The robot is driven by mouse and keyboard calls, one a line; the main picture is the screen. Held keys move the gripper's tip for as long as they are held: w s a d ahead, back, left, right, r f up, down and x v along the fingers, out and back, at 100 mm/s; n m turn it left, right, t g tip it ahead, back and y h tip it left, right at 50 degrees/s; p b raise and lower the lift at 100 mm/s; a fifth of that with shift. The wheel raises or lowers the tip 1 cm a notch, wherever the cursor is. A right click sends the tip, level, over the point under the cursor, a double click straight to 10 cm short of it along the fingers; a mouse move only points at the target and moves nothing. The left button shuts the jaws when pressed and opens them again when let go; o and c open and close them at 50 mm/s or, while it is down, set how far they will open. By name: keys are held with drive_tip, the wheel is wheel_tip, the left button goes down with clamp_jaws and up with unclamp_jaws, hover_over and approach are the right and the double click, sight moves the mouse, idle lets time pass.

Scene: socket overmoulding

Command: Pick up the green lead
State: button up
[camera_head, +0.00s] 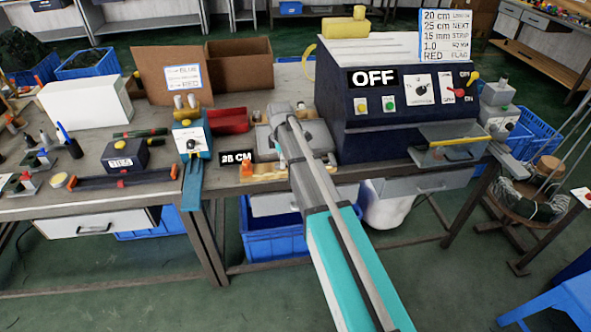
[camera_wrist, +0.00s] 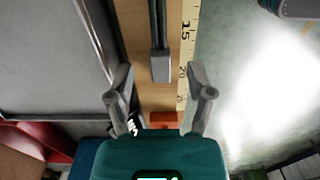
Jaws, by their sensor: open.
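In the wrist view my gripper (camera_wrist: 161,92) is open, its two grey fingers apart above a wooden measuring board. A dark lead (camera_wrist: 158,25) with a grey block-like end (camera_wrist: 160,66) runs down from the top of the picture. Its end appears between the fingers, not gripped; the height gap is unclear. I see no clear green on this lead. In the head view my arm hides the fingertips. Dark green and black pieces (camera_head: 140,133) lie on the left bench, but I cannot tell whether one is the green lead.
The measuring board (camera_wrist: 150,98) has an orange block (camera_wrist: 163,119) near my gripper. A dark machine (camera_head: 360,128) marked OFF stands right of my arm. A "28 CM" sign (camera_head: 237,156), a blue device (camera_head: 191,140) and a red bin (camera_head: 228,121) stand to the left.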

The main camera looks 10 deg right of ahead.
drive_tip(key=shift+f+b, duration=0.6)
drive_tip(key=shift+f, duration=0.25)
clamp_jaws()
